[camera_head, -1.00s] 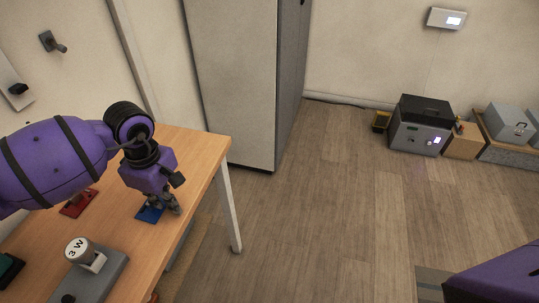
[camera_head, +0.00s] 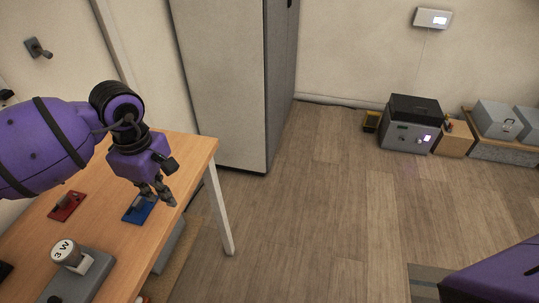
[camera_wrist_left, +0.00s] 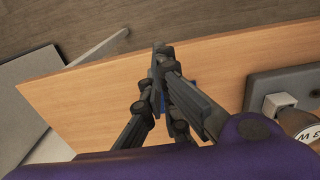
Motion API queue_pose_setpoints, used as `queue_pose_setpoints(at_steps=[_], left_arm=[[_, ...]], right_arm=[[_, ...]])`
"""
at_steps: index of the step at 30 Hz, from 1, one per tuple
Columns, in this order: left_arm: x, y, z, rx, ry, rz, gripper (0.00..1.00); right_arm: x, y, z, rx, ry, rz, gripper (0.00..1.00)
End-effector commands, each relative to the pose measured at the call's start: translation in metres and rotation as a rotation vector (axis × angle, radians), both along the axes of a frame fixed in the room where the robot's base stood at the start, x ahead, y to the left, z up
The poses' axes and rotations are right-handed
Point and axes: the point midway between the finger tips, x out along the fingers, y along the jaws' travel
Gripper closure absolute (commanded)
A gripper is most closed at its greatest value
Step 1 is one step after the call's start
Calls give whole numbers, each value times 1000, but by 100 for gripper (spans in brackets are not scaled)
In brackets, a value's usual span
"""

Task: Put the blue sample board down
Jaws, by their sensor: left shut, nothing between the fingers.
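The blue sample board (camera_head: 136,213) lies on the wooden table (camera_head: 112,240), near its right edge. My left gripper (camera_head: 161,197) is just above and beside the board, fingers pointing down, shut and empty. The fingers cover part of the board. In the left wrist view the closed fingers (camera_wrist_left: 163,52) hide nearly all of it; only slivers of blue show between and beside them. My right gripper is out of view; only a purple part of my body shows at the lower right.
A red board (camera_head: 67,206) lies left of the blue one. A grey unit with a round "3 W" part (camera_head: 66,251) stands nearer on the table. A tall grey cabinet (camera_head: 222,90) stands behind the table. The floor to the right is largely clear.

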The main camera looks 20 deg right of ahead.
Motion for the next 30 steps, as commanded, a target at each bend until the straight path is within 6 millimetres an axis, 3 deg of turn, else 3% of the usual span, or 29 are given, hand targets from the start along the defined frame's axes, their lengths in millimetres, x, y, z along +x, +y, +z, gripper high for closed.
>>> queue_pose_setpoints(at_steps=[3, 10, 27, 30], left_arm=[[0, 1, 23, 1, 0, 2, 100], [-1, 1, 49, 1, 2, 1, 100], [-1, 1, 52, 1, 3, 1, 100], [-9, -7, 43, -26, 30, 5, 100]], right_arm=[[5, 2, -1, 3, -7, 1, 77], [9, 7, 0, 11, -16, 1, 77], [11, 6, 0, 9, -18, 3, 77], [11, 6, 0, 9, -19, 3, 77]])
